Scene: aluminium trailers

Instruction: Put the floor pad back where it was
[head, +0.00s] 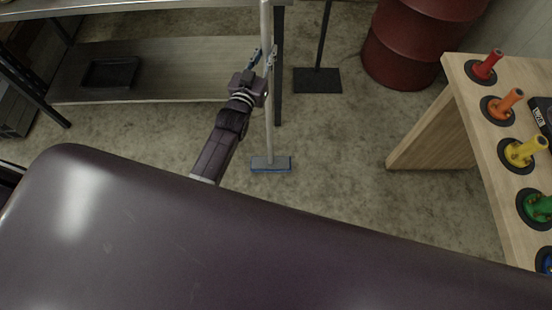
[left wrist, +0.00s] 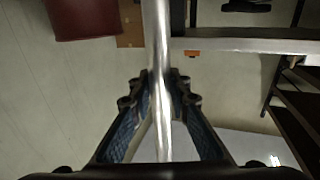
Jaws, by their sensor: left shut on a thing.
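The floor pad (head: 270,165) is a flat grey head with a blue lower edge, at the foot of a long, pale metal pole (head: 267,125). It is at floor level in the middle of the head view; I cannot tell whether it touches the floor. My left gripper (head: 262,62) is shut on the pole, well above the pad, with the pole nearly upright. The left wrist view shows the shiny pole (left wrist: 158,40) between the two fingers (left wrist: 165,85). The pad itself is not seen there. My right gripper is not in view.
A metal shelf unit (head: 165,85) with a dark tray (head: 110,72) stands behind and left. A black-based stand (head: 317,80) and a red drum (head: 405,45) are at the back. A wooden table (head: 470,95) with several coloured pegs is at right. Floor between is clear.

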